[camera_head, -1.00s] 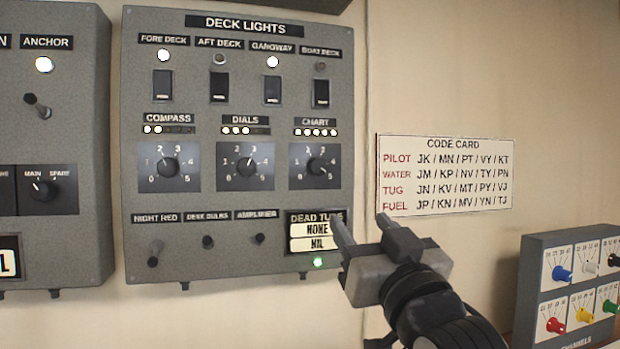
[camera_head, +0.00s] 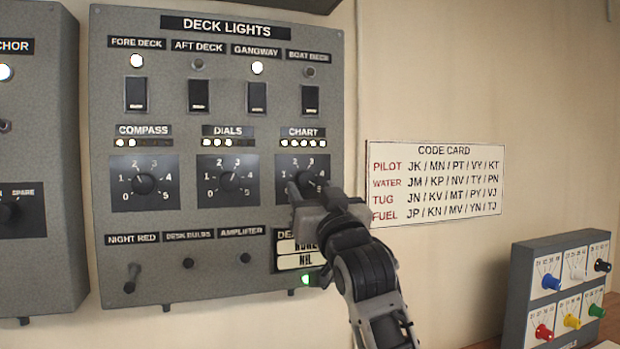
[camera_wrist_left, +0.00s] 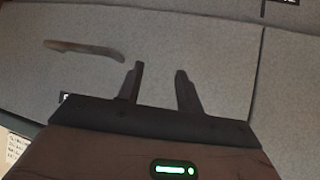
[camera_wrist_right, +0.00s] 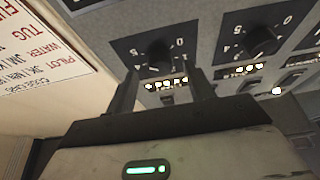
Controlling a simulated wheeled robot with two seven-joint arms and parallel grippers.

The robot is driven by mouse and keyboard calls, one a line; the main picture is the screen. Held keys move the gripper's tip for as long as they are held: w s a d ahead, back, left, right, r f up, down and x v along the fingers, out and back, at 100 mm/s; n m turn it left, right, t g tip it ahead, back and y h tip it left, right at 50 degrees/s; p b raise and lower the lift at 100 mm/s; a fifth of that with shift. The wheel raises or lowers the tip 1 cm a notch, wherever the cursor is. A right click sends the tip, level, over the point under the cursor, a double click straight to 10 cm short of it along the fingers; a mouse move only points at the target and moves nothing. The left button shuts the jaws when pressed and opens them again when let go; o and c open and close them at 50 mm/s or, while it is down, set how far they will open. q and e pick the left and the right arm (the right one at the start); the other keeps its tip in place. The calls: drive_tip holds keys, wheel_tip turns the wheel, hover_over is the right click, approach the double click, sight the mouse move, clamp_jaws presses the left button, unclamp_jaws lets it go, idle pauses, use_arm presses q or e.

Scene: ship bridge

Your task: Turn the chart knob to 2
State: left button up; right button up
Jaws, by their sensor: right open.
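The chart knob (camera_head: 308,182) is a black round knob on a dark plate numbered 0 to 5, at the right of the knob row on the grey deck lights panel. My right gripper (camera_head: 305,190) is open in front of it, covering its lower part in the head view. In the right wrist view the chart knob (camera_wrist_right: 158,55) shows beyond and between the spread fingertips; contact cannot be told. Its pointer direction is not clear. Several small lamps (camera_head: 303,143) under the CHART label are lit. My left gripper (camera_wrist_left: 158,85) shows only in its wrist view, open and empty before a grey surface.
The dials knob (camera_head: 227,181) and compass knob (camera_head: 144,183) sit left of the chart knob. Switches (camera_head: 310,99) are above; a dead tube plate (camera_head: 300,262) is below. A code card (camera_head: 436,183) hangs to the right. A box of coloured knobs (camera_head: 520,290) stands at lower right.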

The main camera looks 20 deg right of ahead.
sight(306, 179)
drive_tip(key=shift+x, duration=1.1)
drive_tip(key=c, duration=1)
drive_tip(key=shift+o, duration=0.2)
